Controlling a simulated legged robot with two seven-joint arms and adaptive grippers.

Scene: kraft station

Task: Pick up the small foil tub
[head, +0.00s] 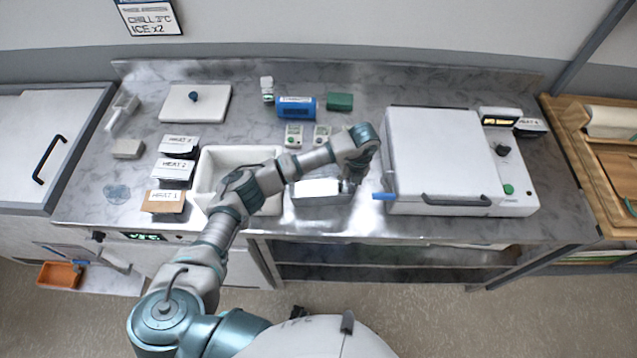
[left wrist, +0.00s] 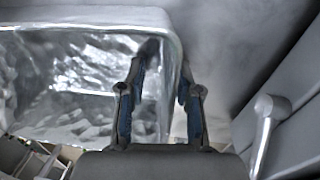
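The small foil tub (head: 316,200) is a shiny silver box on the metal counter, right of the white open bin. It fills the left half of the left wrist view (left wrist: 75,85), with crinkled foil walls and a pale rim. My left gripper (head: 349,186) is at the tub's right end, pointing down. In the wrist view its fingers (left wrist: 163,85) stand apart. The left finger is in front of the foil, and the right finger is by the outer side of the right edge. Contact with the wall cannot be made out. My right gripper is not in view.
The white open bin (head: 203,186) is left of the tub. A white lidded press (head: 438,150) with a grey handle (head: 456,200) and blue tab (head: 383,196) stands close to the right.

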